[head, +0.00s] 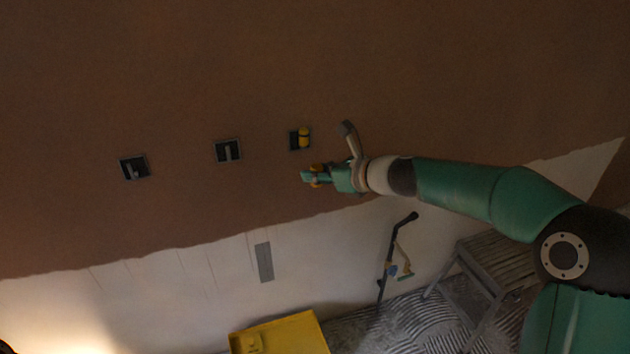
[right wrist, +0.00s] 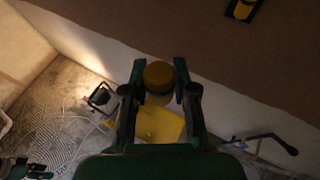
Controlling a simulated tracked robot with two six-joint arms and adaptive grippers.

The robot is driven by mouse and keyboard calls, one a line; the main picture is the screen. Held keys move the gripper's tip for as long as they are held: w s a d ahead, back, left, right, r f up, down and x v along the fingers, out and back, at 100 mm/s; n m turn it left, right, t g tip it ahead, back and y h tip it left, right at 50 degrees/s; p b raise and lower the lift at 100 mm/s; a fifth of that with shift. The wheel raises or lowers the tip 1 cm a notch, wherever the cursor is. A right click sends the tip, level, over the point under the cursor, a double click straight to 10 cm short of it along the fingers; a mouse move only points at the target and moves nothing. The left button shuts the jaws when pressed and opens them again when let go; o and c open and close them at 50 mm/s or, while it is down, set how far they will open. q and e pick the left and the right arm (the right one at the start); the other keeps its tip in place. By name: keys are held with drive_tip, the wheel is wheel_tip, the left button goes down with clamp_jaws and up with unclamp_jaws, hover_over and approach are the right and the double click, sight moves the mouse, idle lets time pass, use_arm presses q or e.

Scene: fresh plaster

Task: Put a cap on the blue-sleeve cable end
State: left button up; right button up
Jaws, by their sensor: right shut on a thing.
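My right gripper (head: 316,175) is shut on a yellow cap (right wrist: 158,76), just below and right of the right wall box. The cap also shows between the fingers (right wrist: 160,88) in the right wrist view. Three dark boxes are set in the brown wall: a left box (head: 133,167), a middle box (head: 227,151) and a right box (head: 293,146). A yellow cap (head: 304,138) sits in the right box. Greyish cable ends show in the left and middle boxes; no blue sleeve can be made out.
A yellow tray (head: 300,340) stands low in front of the wall. A grey trestle (head: 490,270) and a long-handled tool (head: 387,262) stand at the lower right. A lamp (right wrist: 101,98) stands on the floor. The wall around the boxes is clear.

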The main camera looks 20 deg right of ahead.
sight(317, 166)
drive_tip(key=shift+r, duration=3.1)
